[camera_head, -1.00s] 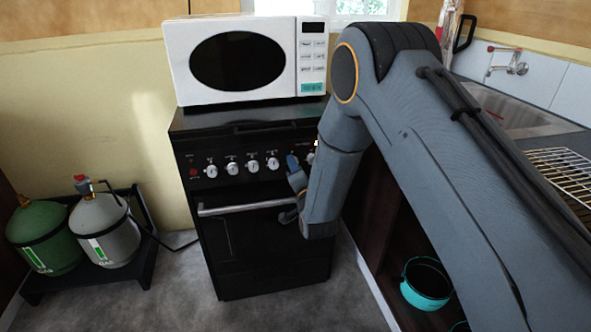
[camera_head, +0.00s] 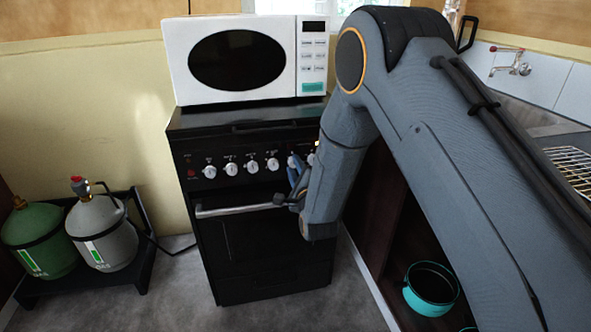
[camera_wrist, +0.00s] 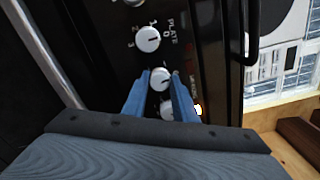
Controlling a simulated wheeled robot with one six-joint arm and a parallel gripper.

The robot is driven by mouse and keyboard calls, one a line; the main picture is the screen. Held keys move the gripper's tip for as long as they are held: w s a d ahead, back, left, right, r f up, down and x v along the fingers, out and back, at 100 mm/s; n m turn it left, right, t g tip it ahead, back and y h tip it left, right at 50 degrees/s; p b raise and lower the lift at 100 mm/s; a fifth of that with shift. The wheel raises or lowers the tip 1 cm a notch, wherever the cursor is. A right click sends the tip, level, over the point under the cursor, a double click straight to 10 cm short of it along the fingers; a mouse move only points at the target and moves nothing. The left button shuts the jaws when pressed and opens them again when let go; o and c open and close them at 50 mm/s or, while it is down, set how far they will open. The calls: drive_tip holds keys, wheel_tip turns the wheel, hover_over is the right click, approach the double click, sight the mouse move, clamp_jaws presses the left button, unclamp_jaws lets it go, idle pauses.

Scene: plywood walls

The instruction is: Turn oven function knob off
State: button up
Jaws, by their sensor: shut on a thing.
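A row of white knobs runs along the black front panel of the oven (camera_head: 262,245). My gripper (camera_head: 295,172) is at the right part of this row, with its blue fingers reaching the panel. In the wrist view my gripper (camera_wrist: 158,82) has one finger on each side of a white knob (camera_wrist: 160,78) and is shut on it. Another white knob (camera_wrist: 167,108) shows between the fingers, closer to the palm. A knob beside the word PLATE (camera_wrist: 147,39) is free. The label by the held knob is too blurred to read.
A white microwave (camera_head: 245,60) stands on the oven. The oven's handle bar (camera_head: 235,210) runs below the knobs, close to my gripper. Green (camera_head: 38,240) and grey (camera_head: 98,232) gas bottles stand at left. A teal pot (camera_head: 430,290) sits low at right.

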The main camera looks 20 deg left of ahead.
drive_tip(key=shift+w+d+m, duration=0.1)
drive_tip(key=shift+m, duration=0.6)
drive_tip(key=o, duration=1)
drive_tip(key=shift+o, duration=0.2)
drive_tip(key=v, duration=0.7)
drive_tip(key=shift+s, duration=0.4)
drive_tip(key=shift+d, duration=0.15)
